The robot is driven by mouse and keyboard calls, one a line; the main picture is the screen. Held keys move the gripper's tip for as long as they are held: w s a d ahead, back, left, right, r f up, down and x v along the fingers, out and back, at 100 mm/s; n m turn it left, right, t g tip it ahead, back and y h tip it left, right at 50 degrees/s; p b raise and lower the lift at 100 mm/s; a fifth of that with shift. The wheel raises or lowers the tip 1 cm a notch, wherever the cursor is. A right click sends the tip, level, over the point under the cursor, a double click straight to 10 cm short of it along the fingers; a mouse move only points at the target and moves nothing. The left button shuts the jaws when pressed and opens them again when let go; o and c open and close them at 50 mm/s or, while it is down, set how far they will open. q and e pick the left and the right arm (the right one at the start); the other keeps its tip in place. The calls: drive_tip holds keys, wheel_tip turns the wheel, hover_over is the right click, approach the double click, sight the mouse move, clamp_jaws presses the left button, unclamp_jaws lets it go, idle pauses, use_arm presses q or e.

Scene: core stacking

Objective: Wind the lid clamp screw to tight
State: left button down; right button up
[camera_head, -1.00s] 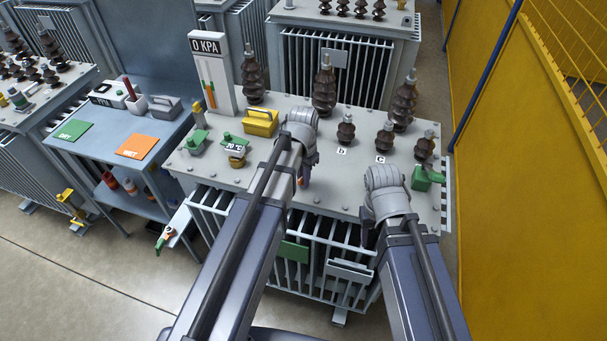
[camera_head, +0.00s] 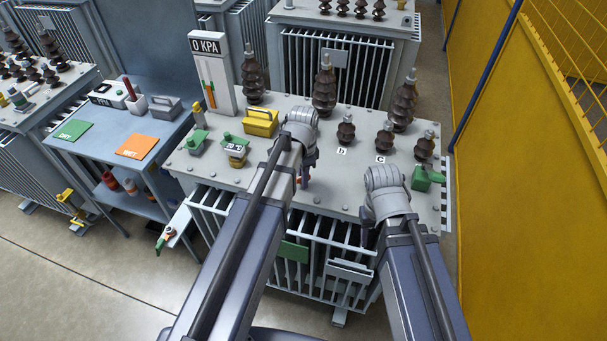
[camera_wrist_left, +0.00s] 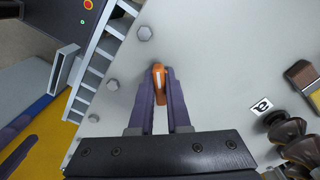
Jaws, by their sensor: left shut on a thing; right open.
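The lid clamp screw shows in the left wrist view as an orange grip (camera_wrist_left: 159,78) with a white mark, above the grey transformer lid (camera_wrist_left: 215,60). My left gripper (camera_wrist_left: 159,88) has its two dark purple fingers closed on either side of it. In the head view my left gripper (camera_head: 303,180) points down at the front part of the lid (camera_head: 335,190), and its fingers mostly hide the screw. My right gripper (camera_head: 367,217) is open and empty near the lid's front right edge, largely hidden by its own wrist.
Brown bushings (camera_head: 324,88) stand along the back and right of the lid. A yellow-handled box (camera_head: 261,121), a temperature gauge (camera_head: 235,148) and the 0 KPA column (camera_head: 212,75) stand at the left. Hex bolts (camera_wrist_left: 145,33) line the lid edge. A bench (camera_head: 105,105) is further left.

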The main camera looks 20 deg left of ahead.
idle(0.3)
use_arm(q)
drive_tip(key=shift+m, duration=1.5)
drive_tip(key=shift+m, duration=1.4)
drive_tip(key=shift+m, duration=0.8)
drive_tip(key=c, duration=0.8)
unclamp_jaws()
